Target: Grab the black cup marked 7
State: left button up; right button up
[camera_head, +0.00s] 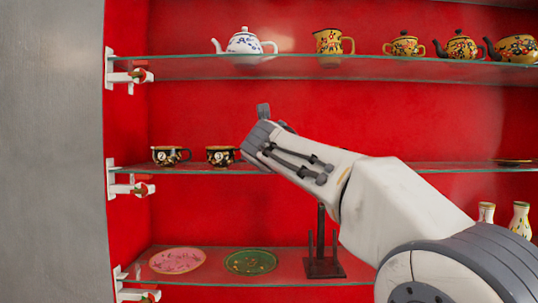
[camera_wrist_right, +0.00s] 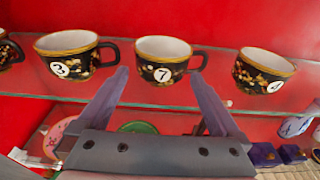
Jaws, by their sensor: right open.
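The black cup marked 7 (camera_wrist_right: 163,66) has a floral pattern, a gold rim and a cream inside. It stands upright on the middle glass shelf in the right wrist view, handle to the right. My right gripper (camera_wrist_right: 158,76) is open and empty. Its two fingers point at the cup, one tip near each side; I cannot tell the remaining distance. In the head view, my right gripper (camera_head: 262,130) is at the middle shelf, and my arm hides the cup marked 7. My left gripper is not in view.
A cup marked 3 (camera_wrist_right: 72,59) stands left of it, and another numbered cup (camera_wrist_right: 262,72) right. The middle glass shelf (camera_head: 400,168) lies between an upper shelf with teapots (camera_head: 245,43) and a lower shelf with plates (camera_head: 177,261) and a dark stand (camera_head: 325,267).

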jog(key=w, duration=0.1)
jog(key=w+p, duration=0.2)
jog(key=shift+w+d+f, duration=0.1)
jog(key=shift+w+f, duration=0.2)
jog(key=shift+w, duration=0.05)
jog(key=shift+w+f, duration=0.2)
jog(key=shift+w, duration=0.05)
jog(key=c, duration=1.2)
jog(key=shift+r, duration=0.2)
